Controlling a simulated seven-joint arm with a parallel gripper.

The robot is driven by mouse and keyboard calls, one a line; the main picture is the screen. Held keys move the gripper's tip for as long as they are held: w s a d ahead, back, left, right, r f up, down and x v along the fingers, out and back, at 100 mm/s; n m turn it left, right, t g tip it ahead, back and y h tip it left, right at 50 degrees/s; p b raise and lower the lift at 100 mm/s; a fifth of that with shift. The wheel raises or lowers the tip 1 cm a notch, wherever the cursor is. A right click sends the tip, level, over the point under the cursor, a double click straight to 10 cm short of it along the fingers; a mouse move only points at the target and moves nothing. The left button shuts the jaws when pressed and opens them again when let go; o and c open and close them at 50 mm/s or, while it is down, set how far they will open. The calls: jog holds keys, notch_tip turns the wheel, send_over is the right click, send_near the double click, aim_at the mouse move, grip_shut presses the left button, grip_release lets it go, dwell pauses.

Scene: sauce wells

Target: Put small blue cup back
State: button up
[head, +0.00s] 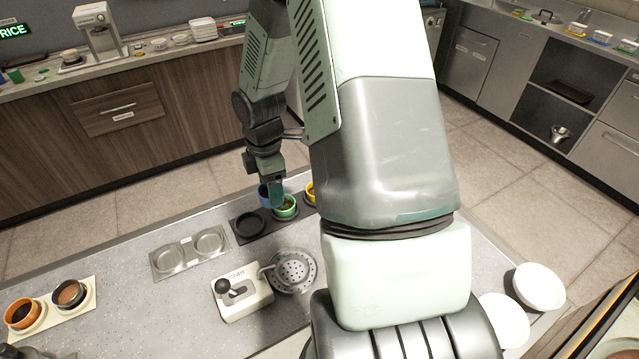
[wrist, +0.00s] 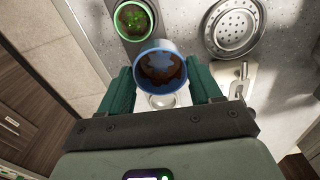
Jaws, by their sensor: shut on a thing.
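The small blue cup (wrist: 160,52) is between the two green fingers of my gripper (wrist: 162,82) in the wrist view, which are shut on it. Its open mouth faces the camera and its inside has brown patches. In the head view the blue cup (head: 263,195) shows beside my gripper (head: 275,191), partly hidden by it, near the black tray (head: 239,236). I cannot tell the cup's height above the tray. The tray has an empty dark well (head: 250,224) at its left. A green cup (head: 286,207) sits right of that well; it also shows in the wrist view (wrist: 135,20).
A round perforated drain (head: 295,271), a white device with a lever (head: 242,295) and a metal two-well tray (head: 189,253) are nearby. An orange cup (head: 22,314) stands far left. White bowls (head: 539,287) are at right.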

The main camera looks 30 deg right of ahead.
jog(key=shift+w+a+f, duration=0.6)
jog(key=shift+a+f, duration=0.4)
jog(key=shift+f, duration=0.55)
jog(key=shift+w+a+f, duration=0.55)
jog(key=shift+a+f, duration=0.5)
jog(key=shift+f, duration=0.45)
jog(key=shift+w+a+f, duration=0.6)
jog(key=shift+a+f, duration=0.4)
jog(key=shift+f, duration=0.55)
jog(key=shift+f, duration=0.55)
jog(key=o, duration=1.1)
jog(key=shift+r, duration=4.05)
